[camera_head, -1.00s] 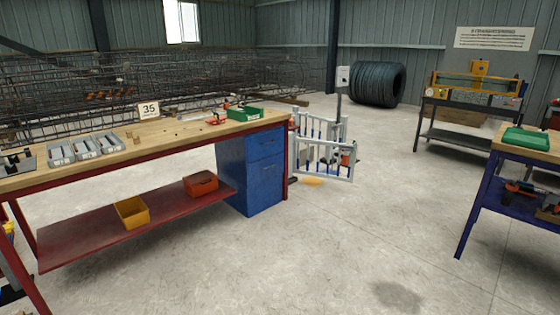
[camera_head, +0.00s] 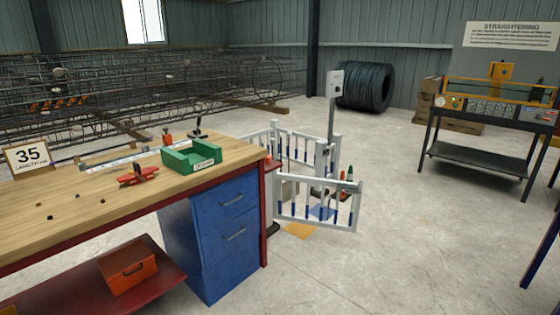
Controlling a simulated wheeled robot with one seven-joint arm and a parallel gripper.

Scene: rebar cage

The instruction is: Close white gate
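The white gate (camera_head: 318,204) is a low barred panel with blue lower bars, standing just beyond the right end of the workbench. It hangs swung out toward me, at an angle to the white fence (camera_head: 296,150) behind it, so the enclosure has an opening. A grey post (camera_head: 331,115) with a small box on top rises beside the gate. The gate's left end is close to the bench corner; its hinge and latch are too small to make out. My gripper is not in view.
A wooden workbench (camera_head: 75,205) with blue drawers (camera_head: 232,210) and a green tray (camera_head: 191,158) fills the left. Bare concrete floor (camera_head: 410,240) is free right of the gate. A black table (camera_head: 475,152) stands at the right, a tire stack (camera_head: 365,87) behind.

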